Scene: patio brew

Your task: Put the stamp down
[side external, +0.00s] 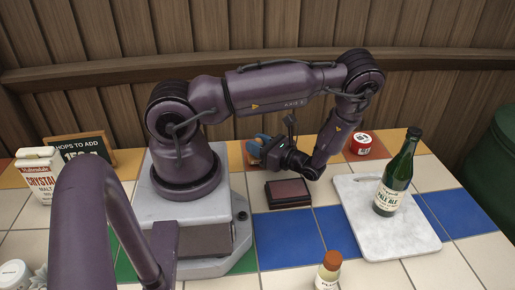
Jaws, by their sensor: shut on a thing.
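My gripper (264,148) is behind the ink pad, close to the back of the tiled table and pointing left. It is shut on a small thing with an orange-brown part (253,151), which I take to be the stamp. The gripper and its blue fingers hide most of it. I cannot tell whether its underside touches the tiles. A dark ink pad (288,193) with a brownish-red face lies open on the table in front of my gripper, apart from it.
A green pale ale bottle (391,180) stands on a white marble board (400,236) at the right. A red tin (361,143) stands at the back. A small orange-capped bottle (328,271) is at the front edge. A malt bag (38,175) and chalkboard sign (80,149) are at the left.

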